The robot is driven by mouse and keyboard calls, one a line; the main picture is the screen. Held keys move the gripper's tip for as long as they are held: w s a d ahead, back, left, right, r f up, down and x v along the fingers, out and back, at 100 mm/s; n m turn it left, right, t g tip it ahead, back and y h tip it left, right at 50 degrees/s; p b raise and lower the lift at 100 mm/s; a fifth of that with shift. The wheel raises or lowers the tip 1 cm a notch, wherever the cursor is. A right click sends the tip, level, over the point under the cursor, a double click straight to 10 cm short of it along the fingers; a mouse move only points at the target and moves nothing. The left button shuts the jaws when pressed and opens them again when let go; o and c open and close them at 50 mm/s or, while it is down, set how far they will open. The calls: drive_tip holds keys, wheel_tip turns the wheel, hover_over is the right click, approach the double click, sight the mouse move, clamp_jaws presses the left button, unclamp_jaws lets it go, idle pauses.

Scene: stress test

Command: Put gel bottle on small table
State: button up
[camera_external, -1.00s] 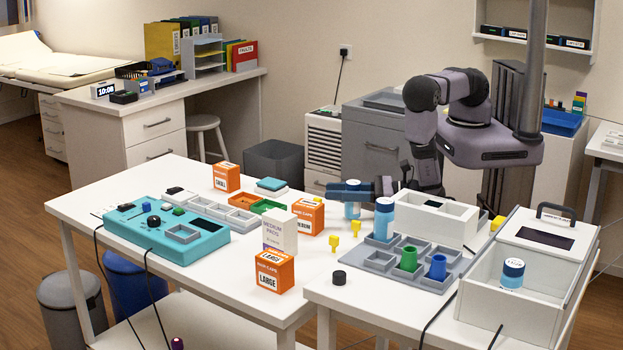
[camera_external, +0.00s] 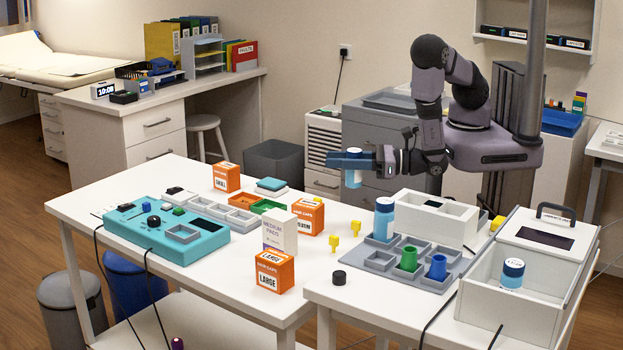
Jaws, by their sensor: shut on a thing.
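My gripper (camera_external: 345,160) points left and is shut on a blue bottle (camera_external: 353,179) with a pale band. It holds the bottle upright in the air above the back of the white tables; the fingers hide its middle. A similar blue bottle (camera_external: 384,221) stands at the left back of the grey compartment tray (camera_external: 448,272). Another blue bottle (camera_external: 511,279) is in the open white box at the right. I cannot tell which bottle is the gel bottle. A small white table (camera_external: 606,143) shows partly at the right edge; I cannot tell whether it is the one named.
The near right table (camera_external: 325,295) also holds a white bin (camera_external: 430,223), green and blue cups (camera_external: 409,259) and a black cap (camera_external: 339,277). Orange boxes (camera_external: 275,272), a white box (camera_external: 279,236) and a teal console (camera_external: 185,240) stand on the left table. Yellow pieces (camera_external: 334,244) lie near the join.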

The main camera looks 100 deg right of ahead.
drive_tip(key=s+d+f+m+g+h, duration=0.1)
drive_tip(key=s+d+f+m+h, duration=0.2)
drive_tip(key=d+f, duration=0.3)
drive_tip(key=shift+s+d+f+g+h, duration=0.2)
drive_tip(key=shift+s+d+g+h, duration=0.1)
drive_tip(key=shift+d+h, duration=0.35)
